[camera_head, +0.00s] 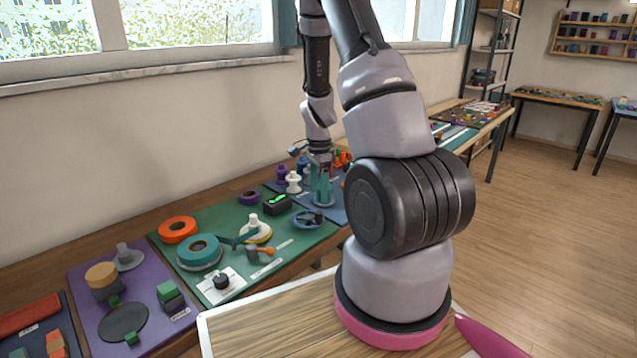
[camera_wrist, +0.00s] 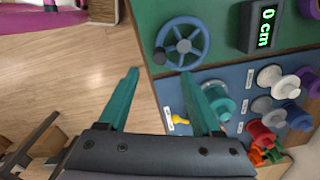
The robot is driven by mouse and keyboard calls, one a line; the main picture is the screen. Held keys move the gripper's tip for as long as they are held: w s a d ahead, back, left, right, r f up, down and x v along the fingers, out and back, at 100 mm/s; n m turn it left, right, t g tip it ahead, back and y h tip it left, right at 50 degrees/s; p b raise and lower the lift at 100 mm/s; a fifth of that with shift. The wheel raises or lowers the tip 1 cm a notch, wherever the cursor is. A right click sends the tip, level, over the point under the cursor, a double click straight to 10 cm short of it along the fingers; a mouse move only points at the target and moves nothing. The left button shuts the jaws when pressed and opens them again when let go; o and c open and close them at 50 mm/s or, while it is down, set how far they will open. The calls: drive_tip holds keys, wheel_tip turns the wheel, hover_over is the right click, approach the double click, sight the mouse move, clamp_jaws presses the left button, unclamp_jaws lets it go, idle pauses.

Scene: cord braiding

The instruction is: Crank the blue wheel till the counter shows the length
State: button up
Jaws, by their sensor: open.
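The blue wheel (camera_wrist: 192,33) is a spoked ring with a grey hub on the green mat; a dark knob sits at its rim. It also shows in the head view (camera_head: 299,220). The black counter (camera_wrist: 245,27) stands beside it and reads "0 cm" in green digits; in the head view the counter (camera_head: 277,207) is at the back of the mat. My gripper (camera_wrist: 160,74) has two teal fingers, spread apart and empty. In the wrist view its fingertips lie below the wheel, apart from it. In the head view my gripper (camera_head: 322,190) hangs near the wheel.
The green mat (camera_head: 228,214) also carries an orange roll (camera_head: 177,229), a teal roll (camera_head: 198,250) and an orange-handled tool (camera_head: 260,251). A blue mat (camera_wrist: 219,76) with several coloured spools lies beside it. Wooden floor shows past the table edge.

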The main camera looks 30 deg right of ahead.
sight(319, 212)
wheel_tip(319, 212, down, 9)
drive_tip(key=shift+r, duration=0.1)
idle(0.4)
clamp_jaws()
